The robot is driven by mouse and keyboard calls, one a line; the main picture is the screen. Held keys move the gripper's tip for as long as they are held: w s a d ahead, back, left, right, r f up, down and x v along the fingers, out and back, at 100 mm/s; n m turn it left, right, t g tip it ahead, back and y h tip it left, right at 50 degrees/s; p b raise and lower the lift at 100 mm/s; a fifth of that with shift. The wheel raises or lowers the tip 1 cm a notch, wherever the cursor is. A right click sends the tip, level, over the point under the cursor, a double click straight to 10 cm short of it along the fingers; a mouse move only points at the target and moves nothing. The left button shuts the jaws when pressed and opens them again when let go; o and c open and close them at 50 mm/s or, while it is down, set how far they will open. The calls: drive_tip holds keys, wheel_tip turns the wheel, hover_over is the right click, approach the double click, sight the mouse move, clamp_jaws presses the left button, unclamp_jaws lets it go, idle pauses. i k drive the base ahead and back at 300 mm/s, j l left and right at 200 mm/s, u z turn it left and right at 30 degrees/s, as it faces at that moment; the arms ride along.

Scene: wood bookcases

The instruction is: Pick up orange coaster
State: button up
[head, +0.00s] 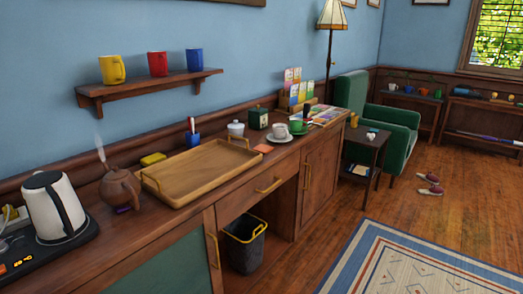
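A small flat orange square, which looks like the orange coaster (264,149), lies on the wooden counter in the head view, near its front edge. It is just right of the wooden tray (180,190) and left of a white cup (279,131) on a saucer. Nothing visible rests on it. It is too small to make out its thickness. My gripper is not in view.
A dark bin (244,244) stands below. Floor lies open before a rug (400,262).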

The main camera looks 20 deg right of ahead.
sight(264, 149)
drive_tip(key=i+l+z, duration=0.35)
drive_tip(key=i+l, duration=0.65)
drive_tip(key=l, duration=0.3)
drive_tip(key=i+l+z, duration=0.3)
drive_tip(key=i+l, duration=0.7)
drive_tip(key=i, duration=0.1)
